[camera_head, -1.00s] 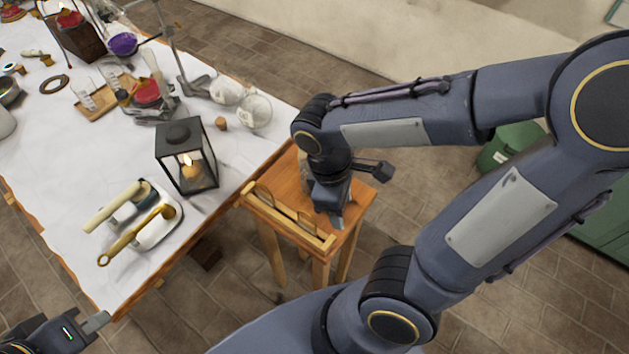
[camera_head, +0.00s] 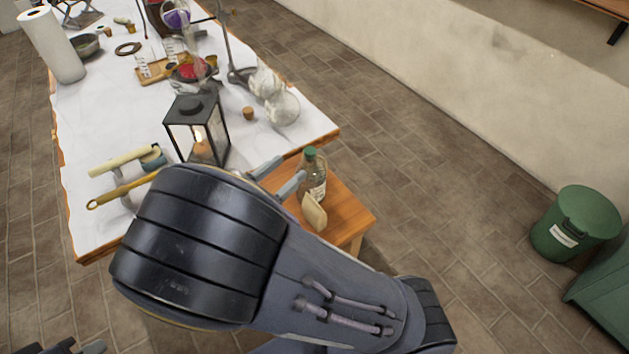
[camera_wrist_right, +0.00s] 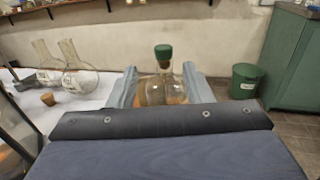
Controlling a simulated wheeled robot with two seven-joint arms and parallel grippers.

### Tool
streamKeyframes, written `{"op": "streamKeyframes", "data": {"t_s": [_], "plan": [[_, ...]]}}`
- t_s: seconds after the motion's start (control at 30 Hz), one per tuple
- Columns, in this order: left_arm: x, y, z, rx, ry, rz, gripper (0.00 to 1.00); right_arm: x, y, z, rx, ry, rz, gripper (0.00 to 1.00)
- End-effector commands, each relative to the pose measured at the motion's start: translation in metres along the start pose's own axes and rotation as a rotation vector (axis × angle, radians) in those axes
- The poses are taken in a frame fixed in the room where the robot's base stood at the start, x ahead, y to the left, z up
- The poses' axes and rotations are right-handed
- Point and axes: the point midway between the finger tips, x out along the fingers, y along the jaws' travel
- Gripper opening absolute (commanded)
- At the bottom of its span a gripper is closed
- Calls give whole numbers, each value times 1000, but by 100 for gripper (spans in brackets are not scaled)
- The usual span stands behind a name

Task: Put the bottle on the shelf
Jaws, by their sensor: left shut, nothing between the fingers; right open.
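The glass bottle (camera_head: 313,180) with a green cap stands upright on the small wooden stool (camera_head: 350,208) beside the white table. My right gripper (camera_head: 279,178) is open, its two fingers pointing toward the bottle from the left. In the right wrist view the bottle (camera_wrist_right: 160,88) appears between the two grey fingers (camera_wrist_right: 160,78); I cannot tell how far between them it stands. My left gripper (camera_head: 92,348) is shut and empty at the bottom left edge, mostly cut off. A wooden ledge (camera_wrist_right: 62,6) runs along the wall; I cannot tell whether it is the shelf.
A black lantern (camera_head: 197,130), round glass flasks (camera_head: 278,105) and a cork (camera_head: 248,113) stand on the white table (camera_head: 310,128) near the stool. A tan piece (camera_head: 314,212) is in front of the bottle. A green bin (camera_head: 575,222) stands right; the floor between is clear.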

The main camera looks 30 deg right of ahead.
Motion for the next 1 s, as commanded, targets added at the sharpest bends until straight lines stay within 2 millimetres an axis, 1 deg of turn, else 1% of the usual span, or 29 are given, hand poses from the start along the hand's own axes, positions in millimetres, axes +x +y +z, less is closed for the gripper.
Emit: {"op": "streamKeyframes", "data": {"t_s": [0.1,0.27,0.5,0.6,0.83,1.0], "plan": [[0,0,0,0,0,0,0,14,-1,0,-1,-1,-4,45],[1,0,0,0,0,0,0,32,-3,-2,-1,1,-5,45],[2,-1,1,0,0,0,0,67,-6,-6,-1,2,-5,45],[2,-1,1,0,0,0,0,73,-6,-6,-1,3,-3,45],[2,-1,1,0,0,0,0,74,-6,-6,0,4,-2,45],[2,-1,1,0,0,0,0,74,-6,-6,0,4,-2,23]]}}
